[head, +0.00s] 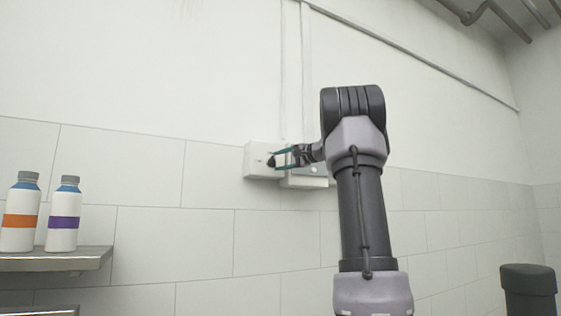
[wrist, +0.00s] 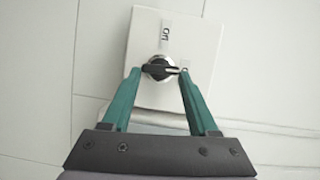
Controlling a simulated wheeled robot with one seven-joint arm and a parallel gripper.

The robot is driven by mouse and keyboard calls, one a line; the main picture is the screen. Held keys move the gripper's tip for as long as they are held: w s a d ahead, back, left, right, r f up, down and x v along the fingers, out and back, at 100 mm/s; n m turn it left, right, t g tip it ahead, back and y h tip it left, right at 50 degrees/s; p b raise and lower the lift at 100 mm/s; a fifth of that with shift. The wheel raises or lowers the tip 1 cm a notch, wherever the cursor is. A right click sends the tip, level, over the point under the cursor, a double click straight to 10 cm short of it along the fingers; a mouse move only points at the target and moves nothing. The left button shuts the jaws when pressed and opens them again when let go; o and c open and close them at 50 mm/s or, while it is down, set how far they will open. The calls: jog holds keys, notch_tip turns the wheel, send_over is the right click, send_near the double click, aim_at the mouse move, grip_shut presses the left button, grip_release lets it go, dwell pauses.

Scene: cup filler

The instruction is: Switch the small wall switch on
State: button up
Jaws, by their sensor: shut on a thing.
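The small wall switch is a white box (head: 257,163) on the wall, seen left of my arm in the head view and at the top of the wrist view (wrist: 148,35). A black rotary knob (wrist: 158,69) on a round metal collar sits on its face. The knob's handle lies crosswise, its pale-marked end toward the right. An "ON" label (wrist: 165,32) stands above the knob in the wrist view. A second label at the right is partly hidden by a fingertip. My gripper (wrist: 159,73) has its teal fingers closed on the knob's two ends.
A second pale box (head: 308,181) is on the wall just right of the switch, partly behind my gripper. Two white bottles (head: 63,222) stand on a metal shelf (head: 60,261) at left. A dark bin-like object (head: 529,290) is at lower right.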

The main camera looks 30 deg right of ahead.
jog(key=shift+f+m, duration=0.15)
jog(key=shift+m, duration=0.35)
jog(key=o, duration=1.4)
jog(key=v, duration=1.1)
jog(key=shift+f, duration=0.2)
jog(key=shift+w+a, duration=0.1)
